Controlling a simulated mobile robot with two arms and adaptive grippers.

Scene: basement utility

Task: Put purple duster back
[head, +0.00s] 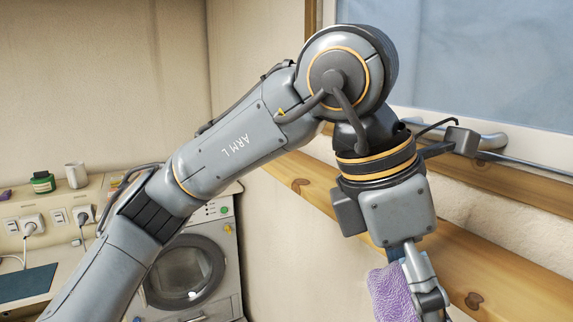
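My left arm comes in from the left and reaches across to the right, labelled "ARM L". My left gripper (426,290) points down at the lower right, in front of the wooden ledge. The fluffy purple duster (391,294) is at its fingers, with a small light-blue part at its top. The gripper appears shut on it. The finger in front hides part of the duster, and the bottom picture edge cuts off its lower end. My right gripper is not in view.
A wooden ledge (506,266) runs along the right wall below a blue-grey window (470,55). A front-loading washer (186,270) stands in the corner.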

